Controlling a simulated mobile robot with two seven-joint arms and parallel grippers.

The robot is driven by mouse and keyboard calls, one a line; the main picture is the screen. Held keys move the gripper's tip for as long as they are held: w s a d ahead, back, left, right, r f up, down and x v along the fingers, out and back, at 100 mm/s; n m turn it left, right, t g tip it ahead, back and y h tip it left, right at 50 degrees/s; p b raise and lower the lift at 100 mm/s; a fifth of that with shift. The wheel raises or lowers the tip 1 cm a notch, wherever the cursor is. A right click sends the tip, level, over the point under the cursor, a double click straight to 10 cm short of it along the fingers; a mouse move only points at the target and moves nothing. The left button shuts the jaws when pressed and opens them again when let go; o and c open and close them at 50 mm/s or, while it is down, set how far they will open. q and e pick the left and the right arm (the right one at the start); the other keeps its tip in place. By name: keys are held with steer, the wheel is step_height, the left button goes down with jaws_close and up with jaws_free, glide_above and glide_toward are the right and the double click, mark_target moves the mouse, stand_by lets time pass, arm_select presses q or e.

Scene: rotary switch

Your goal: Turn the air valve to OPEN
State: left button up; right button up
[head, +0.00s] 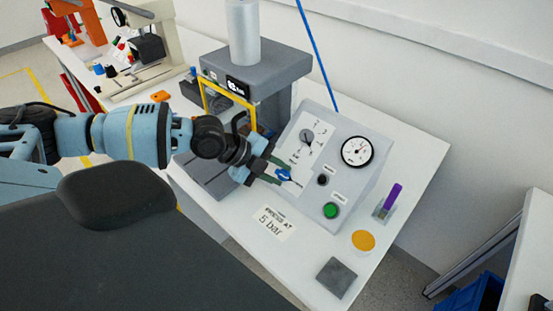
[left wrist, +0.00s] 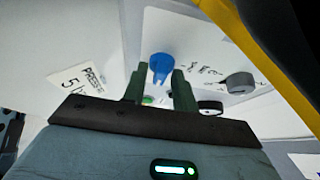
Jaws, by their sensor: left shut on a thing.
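The blue air valve knob (head: 284,175) sits low on the left of the grey control panel's sloping face (head: 350,190). My left gripper (head: 279,171) reaches in from the left, its green fingers at the knob. In the left wrist view the blue knob (left wrist: 161,65) shows between the two green fingertips (left wrist: 159,76), and the gripper is shut on it. The fingers hide part of the knob. The lettering around it is too small to read, so I cannot tell its setting. My right gripper is not in view.
The panel also has a grey rotary dial (head: 308,136), a round gauge (head: 357,151), a black button (head: 323,180) and a green button (head: 331,211). A grey press (head: 255,70) with a yellow frame stands close behind my gripper. A "5 bar" card (head: 274,223) lies in front.

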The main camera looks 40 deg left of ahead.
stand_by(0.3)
arm_select(q)
steer(key=o, duration=0.6)
steer(key=shift+d, duration=0.1)
steer(key=shift+o, duration=0.2)
steer(key=v, duration=0.8)
